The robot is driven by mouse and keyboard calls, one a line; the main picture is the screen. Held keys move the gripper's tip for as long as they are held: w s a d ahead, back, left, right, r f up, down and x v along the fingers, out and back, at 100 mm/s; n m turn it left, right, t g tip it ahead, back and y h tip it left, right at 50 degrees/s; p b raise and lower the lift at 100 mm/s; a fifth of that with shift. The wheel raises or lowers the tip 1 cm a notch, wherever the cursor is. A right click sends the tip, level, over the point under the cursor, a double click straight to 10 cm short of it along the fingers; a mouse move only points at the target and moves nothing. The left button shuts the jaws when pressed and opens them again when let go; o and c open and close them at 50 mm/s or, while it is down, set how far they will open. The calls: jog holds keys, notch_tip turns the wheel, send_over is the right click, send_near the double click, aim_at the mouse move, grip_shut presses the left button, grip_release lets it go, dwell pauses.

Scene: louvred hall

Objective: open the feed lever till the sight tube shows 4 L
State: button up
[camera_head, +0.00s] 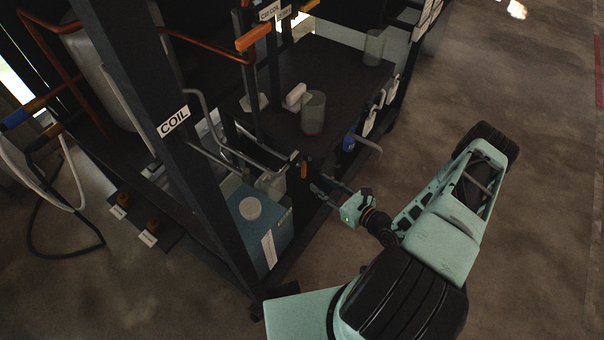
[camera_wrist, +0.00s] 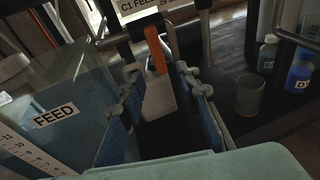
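An orange lever (camera_wrist: 155,52) stands upright below a label reading "C1 FEED" in the wrist view; a small orange handle (camera_head: 304,168) shows just ahead of my gripper in the head view. My gripper (camera_wrist: 158,84), also in the head view (camera_head: 322,187), is open. Its blue-padded fingers lie to either side of the lever's line, with a pale block between them; contact with the lever cannot be told. A bluish tank labelled FEED (camera_wrist: 80,92) is at left, with a numbered scale (camera_wrist: 28,152) showing 11, 10 and lower marks. I cannot make out a liquid level.
A dark frame post labelled COIL (camera_head: 172,122) stands left of my arm. A dark shelf (camera_head: 345,85) carries glass beakers (camera_head: 313,112). In the wrist view, a beaker (camera_wrist: 249,96) and small bottles (camera_wrist: 299,76) stand right of my gripper. Open floor (camera_head: 530,130) is at right.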

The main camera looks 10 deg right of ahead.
aim_at(305, 174)
jog(key=shift+b+x, duration=1.15)
jog(key=shift+x, duration=3.3)
jog(key=shift+s+a, duration=0.1)
jog(key=shift+s, duration=0.05)
grip_shut()
